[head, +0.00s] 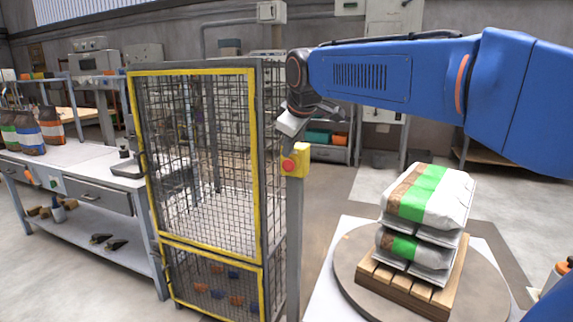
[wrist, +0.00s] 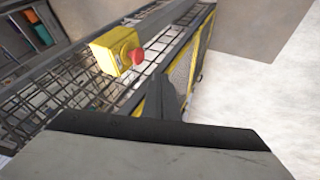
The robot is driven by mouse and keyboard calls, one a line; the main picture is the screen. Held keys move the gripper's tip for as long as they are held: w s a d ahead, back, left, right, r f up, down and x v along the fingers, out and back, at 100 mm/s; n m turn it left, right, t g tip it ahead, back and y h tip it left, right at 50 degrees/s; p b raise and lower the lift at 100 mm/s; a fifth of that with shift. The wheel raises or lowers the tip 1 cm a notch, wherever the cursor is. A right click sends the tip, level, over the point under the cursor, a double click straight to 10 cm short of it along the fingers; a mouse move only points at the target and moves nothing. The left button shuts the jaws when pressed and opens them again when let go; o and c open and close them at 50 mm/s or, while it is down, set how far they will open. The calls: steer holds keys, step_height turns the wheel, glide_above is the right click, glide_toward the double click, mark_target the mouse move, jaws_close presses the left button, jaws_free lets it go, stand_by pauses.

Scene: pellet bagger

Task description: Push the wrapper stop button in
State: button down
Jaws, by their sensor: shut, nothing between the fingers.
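The wrapper stop button is a red knob (head: 288,165) on a yellow box (head: 298,157) at the top of a grey post (head: 294,245), beside the mesh cage. In the wrist view the red button (wrist: 137,56) stands out from the right side of its yellow box (wrist: 113,50), above the middle of the picture. My gripper (head: 289,127) is above the box in the head view, with a visible gap to the button. In the wrist view its dark narrow fingers (wrist: 167,98) are together, below and right of the button. They are empty.
A yellow-framed mesh cage (head: 257,165) stands just left of the post. A turntable (head: 350,275) with a wooden pallet (head: 430,290) and stacked bags (head: 429,196) is to the right. A workbench (head: 75,165) stands at the left. Open floor (head: 335,190) lies behind the post.

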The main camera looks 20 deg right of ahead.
mark_target(287, 163)
steer(key=x, duration=0.3)
steer(key=w+d+x, duration=0.1)
steer(key=x, duration=0.3)
steer(key=r+x, duration=0.1)
steer(key=x, duration=0.3)
steer(key=shift+w+d+f, duration=0.1)
steer(key=shift+w+d, duration=0.1)
steer(key=shift+d, duration=0.1)
steer(key=shift+w+d, duration=0.45)
steer(key=shift+w, duration=0.2)
